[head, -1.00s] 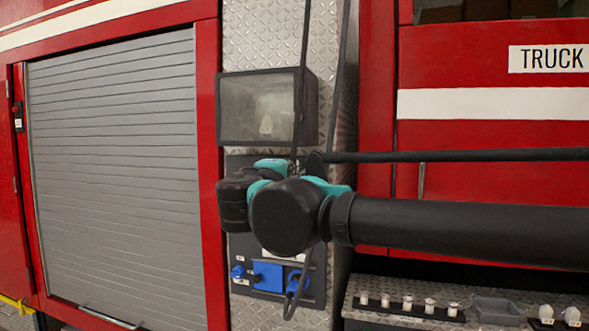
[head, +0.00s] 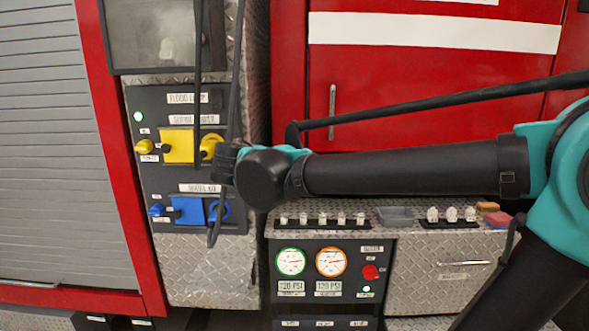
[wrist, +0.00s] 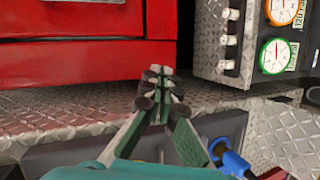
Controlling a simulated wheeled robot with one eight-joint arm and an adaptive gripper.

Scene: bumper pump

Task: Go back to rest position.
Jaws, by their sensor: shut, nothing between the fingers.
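My gripper (wrist: 158,78) is shut with nothing between its fingers in the wrist view. It points over the diamond-plate ledge of the truck, toward the red panel. In the head view my black and teal arm reaches in from the right, and its end hangs in front of the pump panel (head: 183,100). The gripper fingers cannot be made out in the head view. A blue connector (wrist: 230,160) shows below and right of the gripper in the wrist view, apart from the fingers.
The panel carries yellow plugs (head: 178,146) and blue plugs (head: 187,210). Right of it are two gauges, green-ringed (head: 291,262) and orange-ringed (head: 331,262), and a red knob (head: 370,272). A ledge above holds small white bulbs and a grey tray (head: 396,215). A grey shutter (head: 45,150) stands at left.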

